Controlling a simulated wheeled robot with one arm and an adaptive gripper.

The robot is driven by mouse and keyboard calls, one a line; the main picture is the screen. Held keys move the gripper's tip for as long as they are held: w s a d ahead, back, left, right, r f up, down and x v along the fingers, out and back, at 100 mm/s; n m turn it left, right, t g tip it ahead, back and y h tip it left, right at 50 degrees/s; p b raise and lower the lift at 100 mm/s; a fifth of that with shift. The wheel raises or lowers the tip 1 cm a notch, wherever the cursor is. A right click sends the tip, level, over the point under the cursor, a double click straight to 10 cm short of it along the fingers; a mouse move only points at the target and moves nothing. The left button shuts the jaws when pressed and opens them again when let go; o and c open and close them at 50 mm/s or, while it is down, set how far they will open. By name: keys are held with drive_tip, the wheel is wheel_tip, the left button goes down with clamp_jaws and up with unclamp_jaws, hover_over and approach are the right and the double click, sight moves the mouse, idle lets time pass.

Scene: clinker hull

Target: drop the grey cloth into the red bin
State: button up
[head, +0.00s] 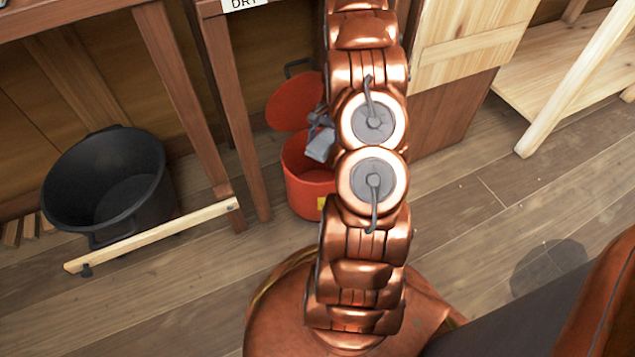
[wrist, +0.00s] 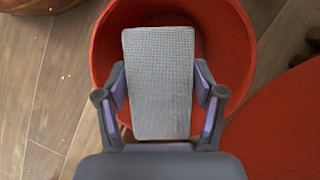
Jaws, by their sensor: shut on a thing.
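The grey cloth (wrist: 160,80) is a flat, waffle-textured rectangle between the fingers of my gripper (wrist: 162,92) in the wrist view. My gripper is shut on it. The cloth is over the open mouth of the red bin (wrist: 101,50), whose rim and inner wall show around it. In the head view the red bin (head: 308,192) stands on the floor with its round red lid (head: 296,101) tipped up behind. The cloth (head: 320,145) shows there at the bin's mouth, partly hidden, as is the bin's right side, by my copper arm.
A black tub (head: 108,185) stands at the left, with a wooden stick (head: 155,234) in front of it. Wooden bench legs (head: 238,120) stand left of the bin. A pale wooden cabinet and shelf (head: 550,75) are at the right. The plank floor at the right is clear.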

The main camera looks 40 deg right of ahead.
sight(326, 137)
wheel_tip(326, 137, down, 4)
drive_tip(key=shift+f+b, duration=0.15)
drive_tip(key=shift+b, duration=1.05)
drive_tip(key=o, duration=1.2)
drive_tip(key=v, duration=0.7)
drive_tip(key=shift+d+r, duration=0.15)
drive_tip(key=shift+r, duration=0.1)
